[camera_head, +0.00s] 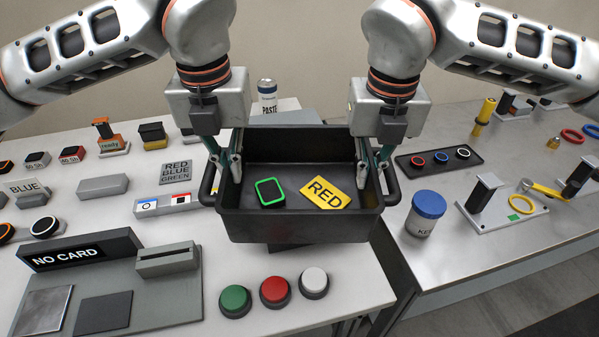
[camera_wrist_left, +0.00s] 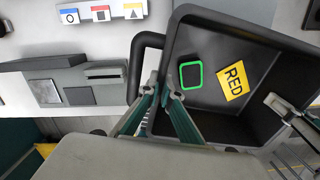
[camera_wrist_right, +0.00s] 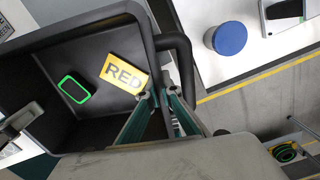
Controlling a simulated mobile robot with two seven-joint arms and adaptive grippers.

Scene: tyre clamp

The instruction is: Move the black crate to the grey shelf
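The black crate (camera_head: 300,229) is held level between my two grippers, apparently above the white table; it also shows in the left wrist view (camera_wrist_left: 205,55) and the right wrist view (camera_wrist_right: 105,50). A green-rimmed black piece (camera_head: 270,192) and a yellow RED card (camera_head: 325,193) lie inside it. My left gripper (camera_head: 226,168) has its fingers closed at the crate's left side, by the handle. My right gripper (camera_head: 376,168) does the same at the right side. I cannot identify the grey shelf in any view.
The white table (camera_head: 350,285) carries several coloured buttons, a NO CARD stand (camera_head: 85,257) and small blocks. A grey table (camera_head: 455,262) at right holds a blue-lidded jar (camera_head: 425,214), a dark tray (camera_head: 440,161) and fixtures.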

